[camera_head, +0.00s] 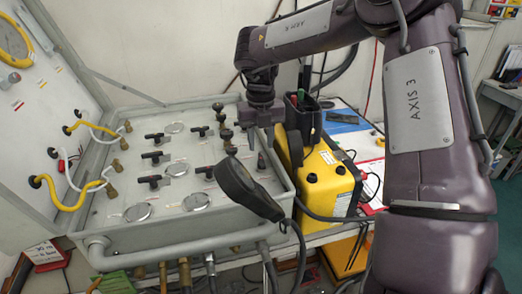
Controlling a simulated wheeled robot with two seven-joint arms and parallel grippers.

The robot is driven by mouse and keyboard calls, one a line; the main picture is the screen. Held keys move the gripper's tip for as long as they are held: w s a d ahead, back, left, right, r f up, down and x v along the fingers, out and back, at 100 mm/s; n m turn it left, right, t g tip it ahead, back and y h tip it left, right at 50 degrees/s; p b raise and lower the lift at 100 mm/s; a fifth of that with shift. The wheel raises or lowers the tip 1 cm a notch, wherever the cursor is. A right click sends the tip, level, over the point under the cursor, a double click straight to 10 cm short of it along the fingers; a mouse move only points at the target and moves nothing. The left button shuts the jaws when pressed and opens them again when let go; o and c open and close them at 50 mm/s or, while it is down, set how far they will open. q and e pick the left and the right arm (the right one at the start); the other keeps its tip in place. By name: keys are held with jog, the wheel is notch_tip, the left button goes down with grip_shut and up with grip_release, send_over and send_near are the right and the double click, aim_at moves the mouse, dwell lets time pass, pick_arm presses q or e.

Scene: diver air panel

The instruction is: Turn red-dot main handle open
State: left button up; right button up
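The air panel (110,222) is an open grey case at the left, with several black handles on its face. Three handles sit in a left column: an upper one (156,138), a middle one (156,157) and a lower one (154,181). Others sit further right, such as a handle (200,131) and a handle (205,172). No red dot can be made out, so I cannot tell which is the main handle. My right gripper (260,138) points down above the panel's right side, right of the handles. Its fingers are too small and dark to judge. My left gripper is not in view.
Round gauges, one of them near the front (138,212), lie among the handles. A black corded device (246,190) overhangs the panel's front right. A yellow case (328,180) stands right of the panel. Yellow hoses (68,203) loop at the left.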

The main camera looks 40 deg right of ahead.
aim_at(261, 158)
jog(key=shift+r, duration=1.85)
